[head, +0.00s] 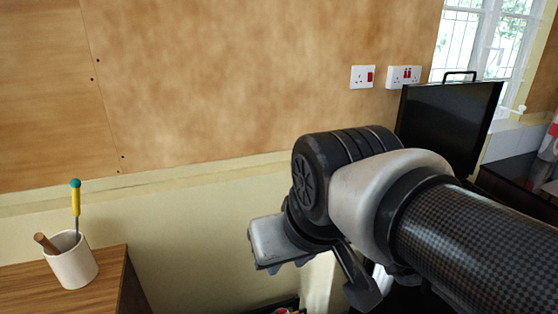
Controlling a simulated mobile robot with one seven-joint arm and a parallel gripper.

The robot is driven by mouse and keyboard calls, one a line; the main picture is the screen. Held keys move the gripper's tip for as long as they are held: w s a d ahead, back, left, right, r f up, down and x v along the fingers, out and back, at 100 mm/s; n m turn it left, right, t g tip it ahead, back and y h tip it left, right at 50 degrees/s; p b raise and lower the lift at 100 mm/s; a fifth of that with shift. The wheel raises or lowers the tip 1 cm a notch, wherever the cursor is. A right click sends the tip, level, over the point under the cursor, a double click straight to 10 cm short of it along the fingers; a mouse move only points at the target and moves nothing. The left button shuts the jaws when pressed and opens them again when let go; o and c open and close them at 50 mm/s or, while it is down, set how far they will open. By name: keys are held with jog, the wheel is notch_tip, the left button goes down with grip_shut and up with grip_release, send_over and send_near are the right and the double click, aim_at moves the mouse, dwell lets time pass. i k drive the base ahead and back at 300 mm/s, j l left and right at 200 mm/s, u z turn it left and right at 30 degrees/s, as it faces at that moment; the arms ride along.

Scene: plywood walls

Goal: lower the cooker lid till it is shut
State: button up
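The cooker lid (448,125) is a flat dark panel with a thin black bar handle on its top edge. It stands raised, nearly upright, against the wall in the right half of the head view. My arm crosses in front of its lower left part and hides what lies below. My gripper (320,275) points downward at the lower middle, left of the lid and apart from it in the picture.
A dark worktop or cooker top (520,178) shows at the right edge, partly behind my arm. A white cup (72,265) with tools stands on a wooden cabinet (105,275) at lower left. Wall sockets (362,77) and a window (480,40) are behind the lid.

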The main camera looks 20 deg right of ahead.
aim_at(452, 120)
jog(key=k+l+z, duration=0.15)
jog(key=l, duration=0.2)
jog(key=k+l+z, duration=0.1)
jog(key=k+l, duration=0.15)
jog(key=l, duration=0.15)
jog(key=z, duration=1.75)
